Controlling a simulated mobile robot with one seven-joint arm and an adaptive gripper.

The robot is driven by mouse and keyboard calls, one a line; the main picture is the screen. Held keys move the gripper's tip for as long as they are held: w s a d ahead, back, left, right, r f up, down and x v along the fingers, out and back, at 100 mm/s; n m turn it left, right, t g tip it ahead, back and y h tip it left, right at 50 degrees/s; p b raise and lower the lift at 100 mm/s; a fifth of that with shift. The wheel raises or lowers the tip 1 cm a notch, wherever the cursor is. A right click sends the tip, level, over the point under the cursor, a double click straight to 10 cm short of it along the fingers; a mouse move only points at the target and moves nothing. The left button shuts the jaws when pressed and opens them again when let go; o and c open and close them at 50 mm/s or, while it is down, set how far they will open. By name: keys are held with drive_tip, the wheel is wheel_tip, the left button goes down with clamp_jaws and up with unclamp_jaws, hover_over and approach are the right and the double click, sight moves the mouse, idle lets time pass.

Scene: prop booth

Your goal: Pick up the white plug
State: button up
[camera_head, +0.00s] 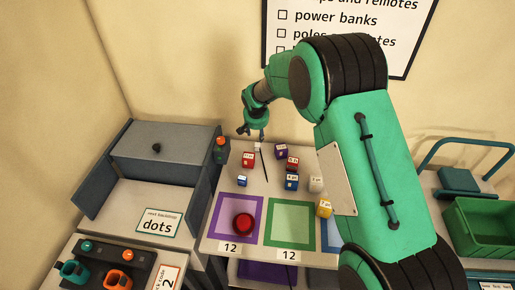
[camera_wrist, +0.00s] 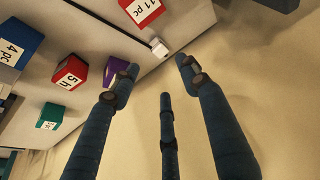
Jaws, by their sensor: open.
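The small white plug (camera_head: 257,147) is at the far part of the table, just below my gripper (camera_head: 253,134) in the head view. In the wrist view the white plug (camera_wrist: 158,47) lies by the table's edge, just beyond the gap between my fingertips. My gripper (camera_wrist: 158,70) is open with nothing between its fingers. A gap shows between the fingers and the plug.
Red (camera_head: 248,160), purple (camera_head: 281,152) and blue (camera_head: 291,182) blocks stand near the plug, with several others. A thin dark rod (camera_head: 264,166) lies close by. A red button (camera_head: 243,225) is on the purple square. A grey drawer unit (camera_head: 165,155) stands left.

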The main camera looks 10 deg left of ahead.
drive_tip(key=b, duration=0.1)
hover_over(257, 144)
drive_tip(key=s, duration=0.3)
wheel_tip(257, 144, down, 8)
drive_tip(key=shift+w+d, duration=0.25)
drive_tip(key=shift+d, duration=0.05)
drive_tip(key=shift+b+x, duration=0.5)
drive_tip(key=shift+x, duration=2.1)
drive_tip(key=shift+r, duration=0.1)
drive_tip(key=c, duration=1.1)
